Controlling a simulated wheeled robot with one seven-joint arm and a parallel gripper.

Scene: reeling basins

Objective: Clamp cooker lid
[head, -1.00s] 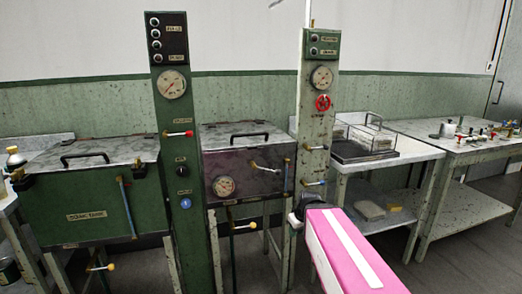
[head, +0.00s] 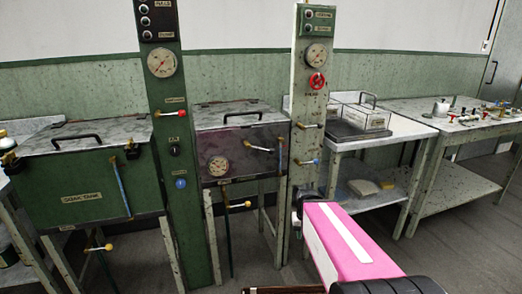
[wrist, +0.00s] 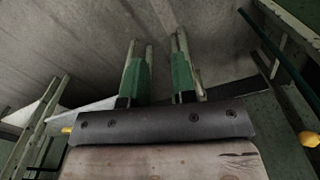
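The middle vat (head: 240,165), dark purplish with a round gauge on its front, has a flat grey lid (head: 215,118) with a black handle, lying down. No label on it is readable as cooker. The green tank (head: 85,185) at left, labelled like "soak tank", also has a flat grey lid (head: 45,145), lying down. Black clamp-like fittings (head: 132,150) sit at its front upper corners; their state is too small to tell. My gripper (wrist: 158,72) shows in the wrist view, its two green-padded fingers apart with nothing between them. I cannot make it out in the head view.
A table with glass boxes (head: 360,118) and a bench with small valves (head: 465,115) stand at right. Floor shows in front.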

